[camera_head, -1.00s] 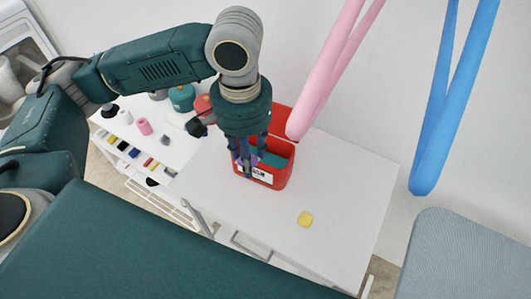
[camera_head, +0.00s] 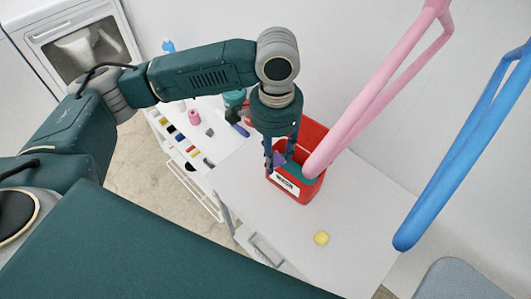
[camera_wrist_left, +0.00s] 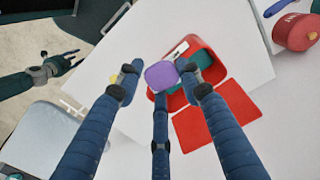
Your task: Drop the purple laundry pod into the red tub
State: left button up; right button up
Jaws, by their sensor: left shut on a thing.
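My left gripper (camera_head: 279,163) is shut on the purple laundry pod (camera_head: 280,157). The pod also shows between the fingers in the left wrist view (camera_wrist_left: 160,75). The red tub (camera_head: 293,190) stands upright on the white table, with a pale label on its front and teal contents inside. The gripper and pod are over the tub's front left part in the head view; their exact height above the rim is hard to tell. The tub's red lid (camera_wrist_left: 222,115) is swung open. My right gripper (camera_wrist_left: 68,64) shows small in the left wrist view, fingers spread and empty.
A yellow pod (camera_head: 321,238) lies on the white table (camera_head: 362,215), whose front part is otherwise clear. A pink bar (camera_head: 370,95) passes close to the tub, and a blue bar (camera_head: 455,175) stands further right. Small items sit on a shelf at left.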

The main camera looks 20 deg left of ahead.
pick_arm(q)
jog(key=shift+w+d+f+m+p, duration=0.35)
jog(key=shift+w+d+f+m, duration=0.25)
jog(key=shift+w+f+m, duration=0.8)
jog(key=shift+w+d+f+m+p, duration=0.5)
jog(key=shift+w+f+m, duration=0.6)
jog(key=shift+f+m, duration=0.6)
jog(key=shift+w+d+f+m+p, duration=0.25)
jog(key=shift+w+d+f+m, duration=0.4)
jog(key=shift+w+f+m, duration=0.85)
jog(key=shift+s+r, duration=0.15)
jog(key=shift+s, duration=0.1)
jog(key=o, duration=0.9)
jog(key=shift+o, duration=0.2)
jog(key=shift+r, duration=0.2)
notch_tip(320, 180, up, 12)
jog(key=shift+f, duration=0.2)
